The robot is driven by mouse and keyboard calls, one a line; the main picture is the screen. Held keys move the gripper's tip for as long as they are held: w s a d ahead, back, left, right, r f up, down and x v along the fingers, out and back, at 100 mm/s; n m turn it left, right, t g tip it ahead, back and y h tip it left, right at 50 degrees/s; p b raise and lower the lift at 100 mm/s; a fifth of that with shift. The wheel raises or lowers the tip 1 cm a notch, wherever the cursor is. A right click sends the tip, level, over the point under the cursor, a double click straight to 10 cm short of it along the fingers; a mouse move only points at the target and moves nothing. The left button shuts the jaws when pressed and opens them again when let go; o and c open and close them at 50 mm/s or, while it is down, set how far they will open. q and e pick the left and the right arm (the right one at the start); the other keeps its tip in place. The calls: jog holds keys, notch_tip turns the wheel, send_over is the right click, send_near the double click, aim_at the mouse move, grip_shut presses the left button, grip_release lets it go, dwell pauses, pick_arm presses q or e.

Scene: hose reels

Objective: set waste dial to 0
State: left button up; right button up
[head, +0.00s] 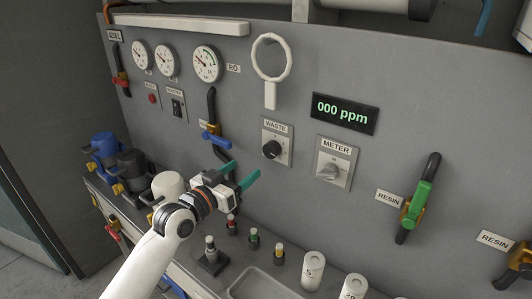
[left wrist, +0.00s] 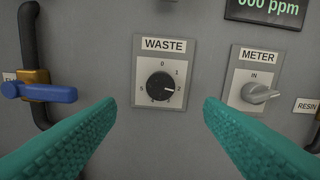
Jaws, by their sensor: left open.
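The waste dial (head: 271,149) is a round black knob on a white plate labelled WASTE on the grey panel. In the left wrist view the dial (left wrist: 160,86) is ringed by numbers with 0 at the top, and its white mark points right, toward 2. My left gripper (head: 243,172) is open and empty, below and left of the dial in the head view. Its two teal fingers (left wrist: 159,108) reach toward the panel on either side of the dial in the wrist view, apart from it. My right gripper is not in view.
The meter switch (head: 331,169) sits right of the dial, under a display (head: 344,113) reading 000 ppm. A blue-handled valve (head: 215,139) on a black pipe is left of it. Bottles and small posts stand on the ledge below. A white ring (head: 271,58) hangs above.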

aim_at(269, 152)
pick_arm(q)
jog(key=p+x, duration=0.1)
jog(key=x, duration=0.9)
jog(key=shift+w+d, duration=0.25)
jog(key=shift+w, duration=0.05)
jog(key=c, duration=1)
jog(key=shift+o, duration=0.2)
